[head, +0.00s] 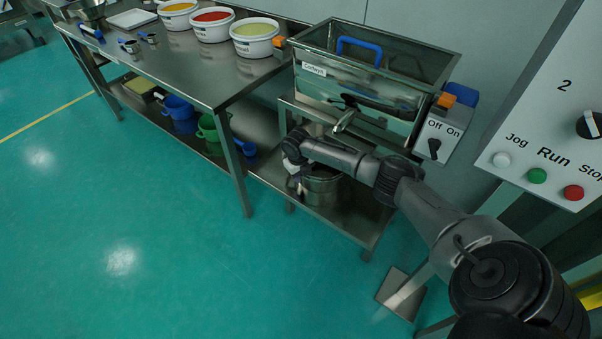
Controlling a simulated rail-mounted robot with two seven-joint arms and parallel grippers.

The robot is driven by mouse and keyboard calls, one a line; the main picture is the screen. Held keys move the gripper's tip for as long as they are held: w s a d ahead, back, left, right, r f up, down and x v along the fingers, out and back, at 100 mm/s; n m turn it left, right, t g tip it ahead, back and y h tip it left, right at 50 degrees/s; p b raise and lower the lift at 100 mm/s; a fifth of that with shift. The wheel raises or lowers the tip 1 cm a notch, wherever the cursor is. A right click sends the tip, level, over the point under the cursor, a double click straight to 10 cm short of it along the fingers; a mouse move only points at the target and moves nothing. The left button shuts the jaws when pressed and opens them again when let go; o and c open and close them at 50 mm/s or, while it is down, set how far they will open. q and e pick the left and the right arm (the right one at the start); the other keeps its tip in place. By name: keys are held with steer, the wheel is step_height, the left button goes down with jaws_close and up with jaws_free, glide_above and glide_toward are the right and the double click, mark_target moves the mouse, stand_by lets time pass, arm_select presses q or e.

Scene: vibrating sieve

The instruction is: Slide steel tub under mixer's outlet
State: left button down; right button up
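The steel tub (323,190) stands upright on the low steel shelf, below the mixer (367,84). The mixer is a steel trough with a label on its front and a blue handle inside. Its outlet (345,120) is a short spout low on the front, above the tub's area. My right arm crosses in front and hides the tub's upper right side. My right gripper (297,178) points down at the tub's left rim; its fingers are small and partly hidden, so I cannot tell whether they grip the rim. My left gripper is out of view.
A steel table (190,72) carries white buckets of yellow (177,12), red (212,22) and pale green (254,36) contents. Blue (178,108) and green (208,128) jugs sit on its lower shelf. An Off/On switch box (440,135) and a control panel (550,130) are at right.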

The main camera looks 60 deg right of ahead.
jaws_close()
stand_by(0.6)
